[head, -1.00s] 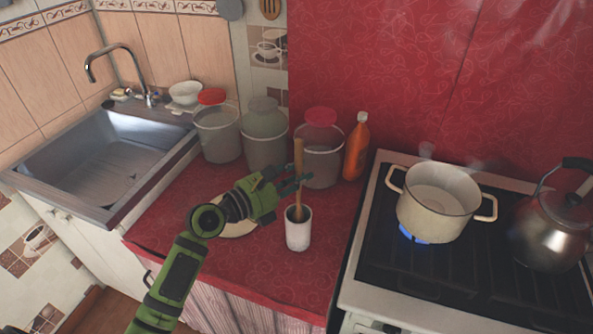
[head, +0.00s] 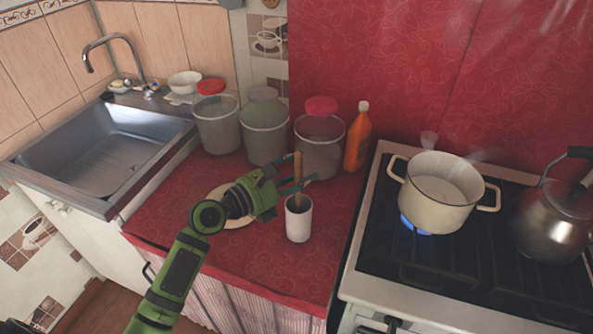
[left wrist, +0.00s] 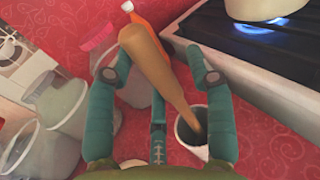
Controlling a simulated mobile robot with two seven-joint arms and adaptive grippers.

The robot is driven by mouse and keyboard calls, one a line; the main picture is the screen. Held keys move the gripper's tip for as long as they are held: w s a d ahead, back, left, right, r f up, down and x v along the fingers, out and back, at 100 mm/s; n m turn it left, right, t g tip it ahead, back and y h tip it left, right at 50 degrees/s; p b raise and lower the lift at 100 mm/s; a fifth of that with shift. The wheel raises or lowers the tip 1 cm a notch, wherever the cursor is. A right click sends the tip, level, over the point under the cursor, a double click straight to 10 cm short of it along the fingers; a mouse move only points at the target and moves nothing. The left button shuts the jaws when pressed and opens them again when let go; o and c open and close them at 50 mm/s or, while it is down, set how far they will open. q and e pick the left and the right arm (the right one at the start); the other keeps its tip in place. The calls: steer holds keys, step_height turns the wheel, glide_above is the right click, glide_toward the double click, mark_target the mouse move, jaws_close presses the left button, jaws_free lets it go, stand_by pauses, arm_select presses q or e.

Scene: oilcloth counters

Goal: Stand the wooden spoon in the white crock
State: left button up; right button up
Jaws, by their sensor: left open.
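The wooden spoon (head: 297,170) stands in the white crock (head: 299,224), which is upright on the red counter. Its handle rises above the rim, and its lower end is hidden inside. My left gripper (head: 300,184) is open just above the crock, with its fingers on either side of the handle. In the left wrist view the spoon (left wrist: 158,62) leans between the spread fingertips (left wrist: 160,76), and its lower part enters the dark mouth of the crock (left wrist: 196,138). I cannot tell if a finger touches it. My right gripper is not in view.
Lidded jars (head: 265,132) and an orange bottle (head: 358,138) stand behind the crock. A plate (head: 235,222) lies partly under my left gripper. To the right, a pot (head: 436,205) sits over a lit blue flame (head: 412,226), beside a kettle (head: 552,222). The counter in front is clear.

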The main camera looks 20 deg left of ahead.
arm_select(q)
steer(key=shift+s, duration=0.1)
steer(key=v, duration=1.2)
steer(key=shift+f, duration=0.1)
stand_by(0.4)
